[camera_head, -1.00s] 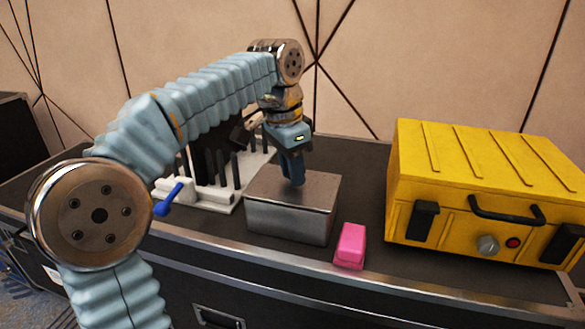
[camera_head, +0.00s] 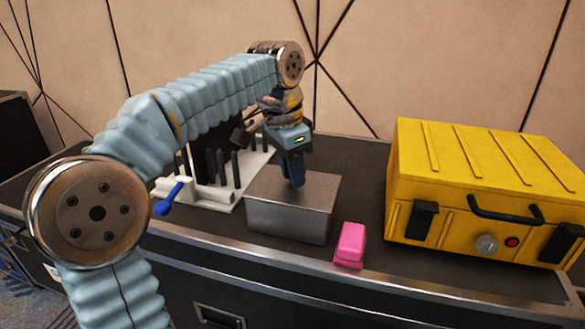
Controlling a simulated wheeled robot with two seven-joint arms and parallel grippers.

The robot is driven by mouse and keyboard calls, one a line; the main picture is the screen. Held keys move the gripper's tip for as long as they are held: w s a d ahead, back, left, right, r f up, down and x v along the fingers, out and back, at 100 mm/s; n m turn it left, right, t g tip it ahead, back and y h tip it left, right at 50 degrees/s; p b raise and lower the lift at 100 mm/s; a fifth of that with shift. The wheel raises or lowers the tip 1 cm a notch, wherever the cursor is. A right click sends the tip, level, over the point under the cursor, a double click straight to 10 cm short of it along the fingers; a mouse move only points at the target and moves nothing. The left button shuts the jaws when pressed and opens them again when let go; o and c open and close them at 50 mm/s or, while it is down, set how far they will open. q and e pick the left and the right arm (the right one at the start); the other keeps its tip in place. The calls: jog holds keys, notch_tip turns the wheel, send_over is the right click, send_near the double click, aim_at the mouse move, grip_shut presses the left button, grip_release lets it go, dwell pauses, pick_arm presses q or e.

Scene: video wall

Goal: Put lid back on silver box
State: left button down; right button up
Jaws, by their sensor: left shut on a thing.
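The silver box (camera_head: 288,222) stands on the dark case top, left of centre. Its lid (camera_head: 318,187) lies flat on top, and its edges look lined up with the box. My left gripper (camera_head: 293,183) points down over the middle of the lid, its fingertips at the lid's top. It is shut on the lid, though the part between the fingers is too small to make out. My right gripper is not in view.
A pink block (camera_head: 350,245) lies right of the silver box, near the front edge. A large yellow case (camera_head: 480,190) stands at the right. A white rack with dark upright pieces (camera_head: 215,195) and a blue-ended lever (camera_head: 168,200) is at the left.

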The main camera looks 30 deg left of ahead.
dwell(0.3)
pick_arm(q)
jog(key=shift+c, duration=1.7)
grip_release()
notch_tip(320, 180, up, 2)
jog(key=shift+r+p, duration=0.25)
jog(key=shift+p, duration=1)
jog(key=shift+r+p, duration=0.45)
jog(key=shift+r, duration=1.8)
grip_shut()
